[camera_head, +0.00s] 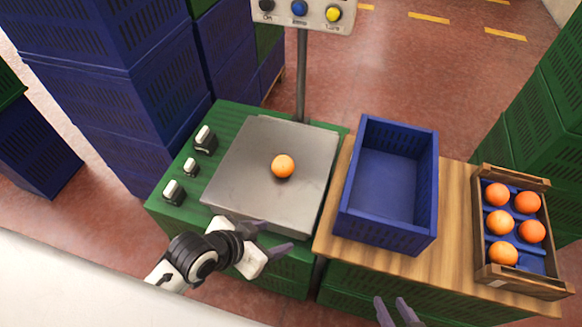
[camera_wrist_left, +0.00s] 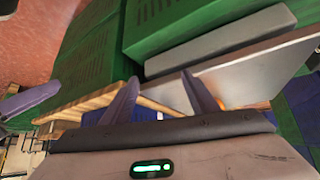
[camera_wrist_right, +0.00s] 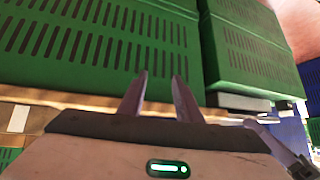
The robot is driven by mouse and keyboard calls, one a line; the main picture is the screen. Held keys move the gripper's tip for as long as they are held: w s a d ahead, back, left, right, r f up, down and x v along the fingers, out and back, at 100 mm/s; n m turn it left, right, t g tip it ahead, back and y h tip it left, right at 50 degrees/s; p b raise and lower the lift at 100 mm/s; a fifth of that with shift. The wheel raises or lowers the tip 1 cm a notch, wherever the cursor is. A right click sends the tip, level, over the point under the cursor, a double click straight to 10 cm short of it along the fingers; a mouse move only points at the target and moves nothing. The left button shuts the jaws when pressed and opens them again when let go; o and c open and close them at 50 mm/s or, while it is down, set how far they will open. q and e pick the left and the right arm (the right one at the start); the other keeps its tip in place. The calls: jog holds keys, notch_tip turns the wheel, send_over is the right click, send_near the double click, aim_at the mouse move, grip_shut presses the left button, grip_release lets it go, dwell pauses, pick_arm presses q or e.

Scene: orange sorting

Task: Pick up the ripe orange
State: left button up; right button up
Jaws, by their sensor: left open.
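A single orange (camera_head: 283,166) sits on the grey metal plate (camera_head: 255,195) of the green weighing station in the head view. My left gripper (camera_head: 275,236) is open and empty at the plate's near edge, below and apart from the orange. It also shows in the left wrist view (camera_wrist_left: 160,78), beside the metal plate. My right gripper (camera_head: 390,300) is at the bottom of the head view, in front of the wooden table, with its fingers apart and nothing between them. In the right wrist view it (camera_wrist_right: 159,77) faces green crates.
An empty blue crate (camera_head: 433,190) stands on the wooden table (camera_head: 457,210) right of the plate. A wooden box (camera_head: 485,225) at the right holds several oranges. Three black-and-white switches (camera_head: 190,167) line the plate's left side. A pole (camera_head: 302,75) with a button panel (camera_head: 300,14) rises behind.

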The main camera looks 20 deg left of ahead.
pick_arm(q)
jog(key=w+r+m+g, duration=0.1)
jog(key=w+r+m, duration=0.1)
jog(key=w+m, duration=0.1)
jog(key=w+r+m+g+b, duration=0.1)
jog(key=w+r+m, duration=0.1)
jog(key=w+m, duration=0.1)
jog(key=w+r+m+b, duration=0.1)
jog(key=w+r+m, duration=0.2)
jog(key=shift+a+g, duration=0.15)
jog(key=shift+g, duration=0.25)
jog(key=m, duration=0.2)
send_near(280, 163)
jog(key=d, duration=0.1)
jog(key=shift+y, duration=0.4)
jog(key=b+x, duration=0.1)
jog(key=x, duration=0.4)
jog(key=shift+w+a+f+b, duration=0.15)
jog(key=shift+f+b, duration=0.05)
jog(key=shift+b, duration=0.15)
jog(key=b+x, duration=0.1)
jog(key=x, duration=0.4)
jog(key=shift+r, duration=0.1)
jog(key=c, duration=0.9)
pick_arm(e)
jog(key=f, duration=0.1)
jog(key=a+f, duration=0.1)
jog(key=f, duration=0.1)
jog(key=shift+w+f, duration=0.15)
jog(key=shift+f, duration=0.1)
